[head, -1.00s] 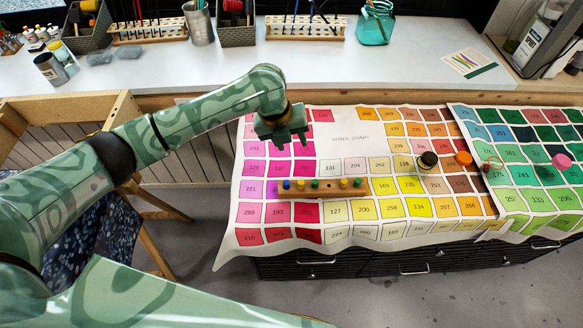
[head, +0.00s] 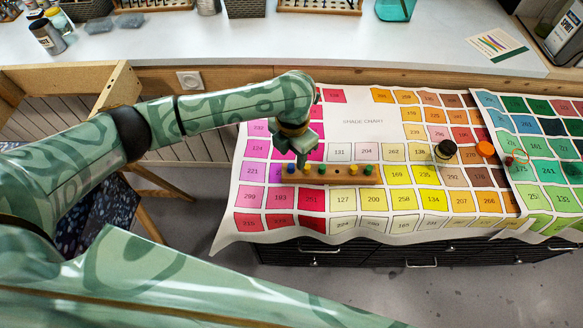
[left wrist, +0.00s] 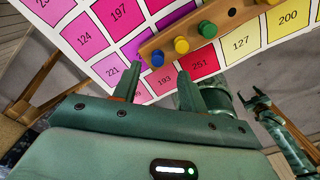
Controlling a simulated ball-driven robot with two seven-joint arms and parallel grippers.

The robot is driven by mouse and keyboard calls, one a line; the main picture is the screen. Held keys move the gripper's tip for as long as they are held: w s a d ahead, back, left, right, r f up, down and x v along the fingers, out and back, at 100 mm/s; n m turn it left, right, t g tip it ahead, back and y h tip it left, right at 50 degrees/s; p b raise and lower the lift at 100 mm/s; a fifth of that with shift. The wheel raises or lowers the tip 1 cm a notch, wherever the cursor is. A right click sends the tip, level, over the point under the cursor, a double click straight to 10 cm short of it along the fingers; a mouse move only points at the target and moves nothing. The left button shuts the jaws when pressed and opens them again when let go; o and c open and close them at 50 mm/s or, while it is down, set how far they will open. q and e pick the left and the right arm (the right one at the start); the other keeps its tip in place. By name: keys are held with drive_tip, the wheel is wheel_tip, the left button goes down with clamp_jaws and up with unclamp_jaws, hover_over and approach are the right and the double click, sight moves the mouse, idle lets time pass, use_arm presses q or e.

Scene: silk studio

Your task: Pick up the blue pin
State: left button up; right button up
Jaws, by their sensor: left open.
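The blue pin (head: 291,168) stands at the left end of a wooden rack (head: 336,177) lying on the colour chart. It also shows in the left wrist view (left wrist: 157,58), upright in the rack and just beyond the fingertips. My left gripper (head: 302,157) is above the left end of the rack, pointing down. In the left wrist view the left gripper (left wrist: 158,80) is open and empty, its fingers apart on either side of the line to the blue pin. A yellow pin (left wrist: 181,45) stands right beside the blue one, then a green pin (left wrist: 207,29).
More pins, including a yellow one (head: 353,169) and a green one (head: 369,170), stand along the rack. A black-capped jar (head: 446,150) and an orange pot (head: 485,148) are on the chart to the right. The white counter (head: 380,45) behind holds tool racks and cups.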

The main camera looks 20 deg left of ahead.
sight(291, 166)
use_arm(q)
drive_tip(key=f+b, duration=0.1)
drive_tip(key=f, duration=0.1)
drive_tip(key=f+b, duration=0.1)
drive_tip(key=f, duration=0.1)
drive_tip(key=shift+a+f, duration=0.2)
drive_tip(key=shift+f, duration=0.1)
drive_tip(key=shift+r, duration=0.1)
drive_tip(key=shift+c, duration=1)
clamp_jaws()
drive_tip(key=shift+r+p, duration=0.4)
drive_tip(key=shift+r, duration=0.05)
wheel_tip(291, 166, up, 3)
drive_tip(key=shift+f+p, duration=0.1)
drive_tip(key=shift+p, duration=0.7)
drive_tip(key=s+d+r+p, duration=0.6)
drive_tip(key=s+d+r, duration=0.3)
drive_tip(key=d, duration=0.1)
drive_tip(key=shift+s+r, duration=0.15)
drive_tip(key=shift+s, duration=0.25)
